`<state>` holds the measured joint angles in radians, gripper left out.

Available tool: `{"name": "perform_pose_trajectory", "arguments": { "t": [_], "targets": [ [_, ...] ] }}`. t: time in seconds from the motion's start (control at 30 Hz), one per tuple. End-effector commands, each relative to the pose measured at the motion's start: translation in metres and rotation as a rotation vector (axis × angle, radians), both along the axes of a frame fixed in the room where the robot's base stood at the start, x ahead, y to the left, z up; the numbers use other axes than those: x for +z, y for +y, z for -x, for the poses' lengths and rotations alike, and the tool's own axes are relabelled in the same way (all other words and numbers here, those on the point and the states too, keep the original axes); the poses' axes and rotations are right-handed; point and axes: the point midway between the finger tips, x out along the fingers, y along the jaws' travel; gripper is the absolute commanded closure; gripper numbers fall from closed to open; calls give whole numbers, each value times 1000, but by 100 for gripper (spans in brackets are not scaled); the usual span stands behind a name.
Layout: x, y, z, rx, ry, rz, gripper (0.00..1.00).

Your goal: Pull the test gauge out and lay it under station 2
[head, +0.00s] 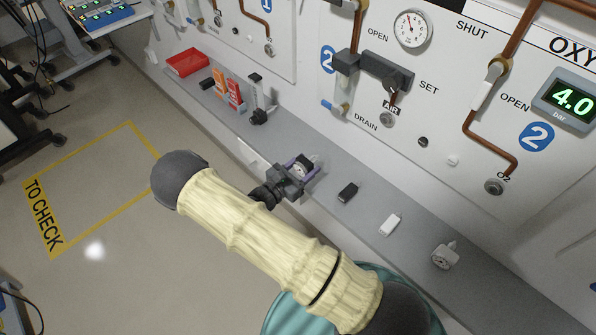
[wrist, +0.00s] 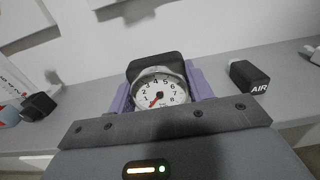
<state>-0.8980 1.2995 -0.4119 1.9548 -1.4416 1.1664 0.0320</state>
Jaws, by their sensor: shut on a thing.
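The test gauge (head: 301,168), a round white dial in a dark and grey body, is between the lilac fingers of my gripper (head: 300,167). In the wrist view the gauge (wrist: 160,92) faces the camera, with its scale and a red needle visible, and a lilac finger presses each side. My gripper is shut on it over the grey shelf (head: 330,192); I cannot tell whether the gauge touches the shelf. Station 2 (head: 423,142) is the white wall panel with blue "2" marks, above and to the right. The gauge's back and underside are hidden.
To the left are a flowmeter (head: 257,98), orange boxes (head: 229,90) and a red tray (head: 187,62). Bare shelf shows between the blocks.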

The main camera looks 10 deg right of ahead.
Motion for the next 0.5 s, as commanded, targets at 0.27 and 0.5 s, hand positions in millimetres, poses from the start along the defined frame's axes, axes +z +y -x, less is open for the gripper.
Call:
{"name": "perform_pose_trajectory", "arguments": {
  "t": [0.27,0.5],
  "targets": [
    [-6,-22,-16,-2,-1,2,91],
    [-11,-41,-29,-2,-1,1,91]
  ]
}}
